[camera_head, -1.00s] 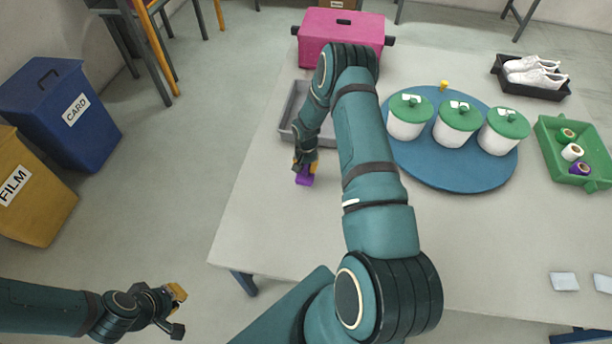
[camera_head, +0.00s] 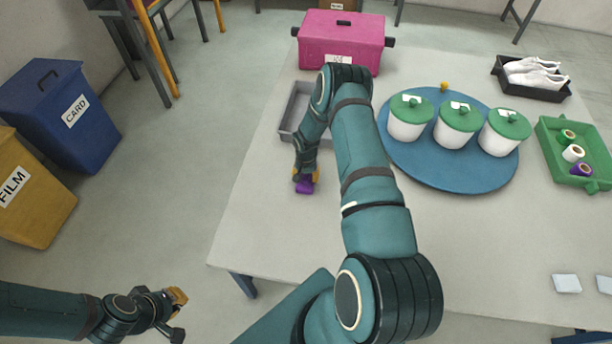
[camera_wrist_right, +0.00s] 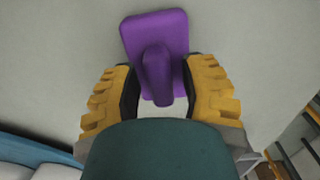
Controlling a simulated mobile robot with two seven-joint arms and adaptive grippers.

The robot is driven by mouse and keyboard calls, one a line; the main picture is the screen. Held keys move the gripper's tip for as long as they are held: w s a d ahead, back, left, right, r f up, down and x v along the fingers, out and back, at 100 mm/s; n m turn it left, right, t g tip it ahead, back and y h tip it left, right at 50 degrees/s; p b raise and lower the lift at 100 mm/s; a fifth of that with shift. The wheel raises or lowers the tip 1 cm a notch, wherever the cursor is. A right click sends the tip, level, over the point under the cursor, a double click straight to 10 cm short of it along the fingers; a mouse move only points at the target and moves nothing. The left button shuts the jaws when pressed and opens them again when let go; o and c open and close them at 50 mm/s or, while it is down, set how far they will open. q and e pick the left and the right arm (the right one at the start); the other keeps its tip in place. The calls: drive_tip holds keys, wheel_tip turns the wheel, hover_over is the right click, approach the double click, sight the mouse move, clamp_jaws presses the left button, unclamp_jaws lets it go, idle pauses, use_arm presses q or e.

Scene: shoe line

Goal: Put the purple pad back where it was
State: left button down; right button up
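The purple pad (camera_head: 305,187) is at the left part of the grey table, just in front of the grey tray. In the right wrist view the pad (camera_wrist_right: 170,28) is a flat purple plate with a raised grip. My right gripper (camera_head: 306,176) is over it, its yellow fingers (camera_wrist_right: 160,85) on either side of the grip. A gap shows beside the grip, so the fingers look open around it. Whether the plate lies fully on the tabletop is hard to tell. My left gripper (camera_head: 178,312) is off the table at the lower left, small and apparently empty.
The grey tray (camera_head: 284,128) is partly hidden by my right arm. A pink box (camera_head: 341,42) stands behind. A blue round board (camera_head: 440,180) carries white pots with green lids. A green tray (camera_head: 552,160) holds rolls; a black tray (camera_head: 502,74) holds white shoes. The front left tabletop is clear.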

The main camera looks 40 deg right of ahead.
wheel_tip(320, 180, up, 12)
drive_tip(key=p, duration=0.1)
drive_tip(key=shift+r, duration=0.2)
idle(0.4)
drive_tip(key=s+a+n+t+y, duration=0.1)
drive_tip(key=s+a+n, duration=0.1)
drive_tip(key=a, duration=0.9)
drive_tip(key=s+a+n+t+y, duration=0.1)
drive_tip(key=s+a+n+y, duration=0.15)
drive_tip(key=a, duration=0.85)
drive_tip(key=s+a+r+n, duration=0.3)
drive_tip(key=s+a+r, duration=0.1)
drive_tip(key=s+a, duration=0.6)
drive_tip(key=shift+s+a+n, duration=0.2)
drive_tip(key=shift+a+n, duration=0.15)
drive_tip(key=shift+a, duration=0.05)
drive_tip(key=shift+s+f+y, duration=0.15)
drive_tip(key=shift+f+y, duration=0.1)
drive_tip(key=shift+f, duration=0.3)
